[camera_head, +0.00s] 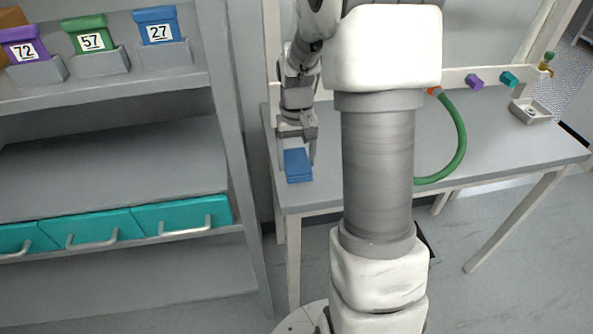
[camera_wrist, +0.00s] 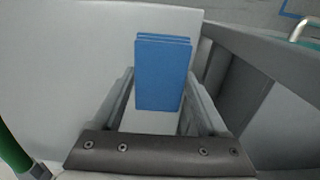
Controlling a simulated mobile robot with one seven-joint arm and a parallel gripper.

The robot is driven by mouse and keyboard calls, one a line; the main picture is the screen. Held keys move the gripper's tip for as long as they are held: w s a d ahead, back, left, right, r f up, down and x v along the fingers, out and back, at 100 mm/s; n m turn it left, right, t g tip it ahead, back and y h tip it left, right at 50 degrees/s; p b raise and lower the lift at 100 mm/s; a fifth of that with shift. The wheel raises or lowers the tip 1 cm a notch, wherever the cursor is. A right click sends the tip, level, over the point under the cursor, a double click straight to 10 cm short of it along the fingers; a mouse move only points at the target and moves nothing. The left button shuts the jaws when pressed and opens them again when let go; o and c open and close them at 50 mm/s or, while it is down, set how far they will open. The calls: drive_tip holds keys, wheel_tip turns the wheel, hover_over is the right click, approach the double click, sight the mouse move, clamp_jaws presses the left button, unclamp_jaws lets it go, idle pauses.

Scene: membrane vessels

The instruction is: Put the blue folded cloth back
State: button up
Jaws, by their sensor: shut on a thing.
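The blue folded cloth (camera_head: 298,166) is at the left end of the grey bench, near its front left corner. My gripper (camera_head: 297,158) points down with a finger on each side of the cloth and is shut on it. In the wrist view the cloth (camera_wrist: 163,75) shows as a stack of blue layers between the two fingers (camera_wrist: 160,100). I cannot tell whether the cloth touches the bench top or is just above it.
A shelf unit (camera_head: 230,120) stands left of the bench, with numbered purple, green and blue containers (camera_head: 157,26) on top and teal drawers (camera_head: 105,228) below. A green hose (camera_head: 460,145) and a small basin (camera_head: 531,112) are to the right. The middle shelf (camera_head: 110,165) is bare.

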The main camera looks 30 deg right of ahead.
sight(297, 170)
drive_tip(key=shift+f+b, duration=0.3)
drive_tip(key=shift+f, duration=1.65)
drive_tip(key=shift+f, duration=0.2)
drive_tip(key=o, duration=1.2)
drive_tip(key=shift+r, duration=0.1)
